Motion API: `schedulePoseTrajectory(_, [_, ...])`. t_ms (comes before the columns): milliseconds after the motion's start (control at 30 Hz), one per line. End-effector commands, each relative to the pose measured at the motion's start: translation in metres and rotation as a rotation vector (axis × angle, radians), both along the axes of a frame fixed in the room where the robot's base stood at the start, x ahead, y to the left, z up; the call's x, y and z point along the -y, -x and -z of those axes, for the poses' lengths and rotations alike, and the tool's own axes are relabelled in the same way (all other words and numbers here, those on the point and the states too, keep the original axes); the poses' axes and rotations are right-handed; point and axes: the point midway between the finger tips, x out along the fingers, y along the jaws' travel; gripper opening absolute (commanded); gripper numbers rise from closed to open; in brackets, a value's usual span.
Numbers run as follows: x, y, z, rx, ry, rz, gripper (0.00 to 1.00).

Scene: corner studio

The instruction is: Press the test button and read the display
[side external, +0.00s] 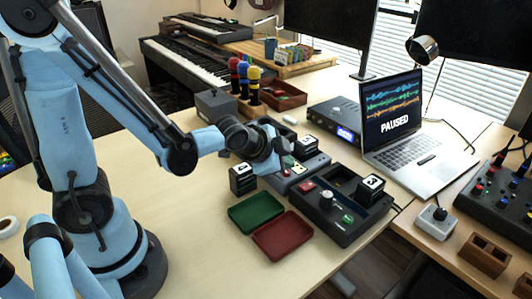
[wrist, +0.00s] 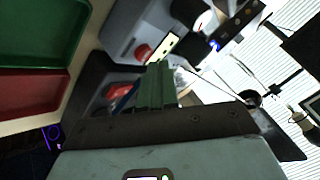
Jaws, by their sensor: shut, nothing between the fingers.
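My gripper (wrist: 158,85) is shut and empty, its greenish fingers together in the wrist view. In the side view my gripper (side external: 275,165) hangs over the grey box. The grey box (wrist: 128,22) carries a red button (wrist: 143,52), which lies just beyond the fingertips in the wrist view. A pale panel with dark marks (wrist: 163,47) sits beside that button; I cannot read it. I cannot tell whether the fingers touch anything.
A green tray (side external: 256,211) and a red tray (side external: 283,236) lie in front. Dark cubes with white tops stand around the boxes, one at left (side external: 243,179) and one in the dark box (side external: 370,188). A laptop (side external: 392,115) reads PAUSED.

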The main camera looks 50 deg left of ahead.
Motion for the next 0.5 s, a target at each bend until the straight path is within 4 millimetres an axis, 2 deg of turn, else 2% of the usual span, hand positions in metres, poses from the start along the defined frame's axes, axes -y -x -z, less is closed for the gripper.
schedulePoseTrajectory(267, [0.0,0.0,-0.002,0.0,0.0,0.0,0.0])
schedulePoseTrajectory(500, [0.0,0.0,-0.02,0.0,0.0,0.0,0.0])
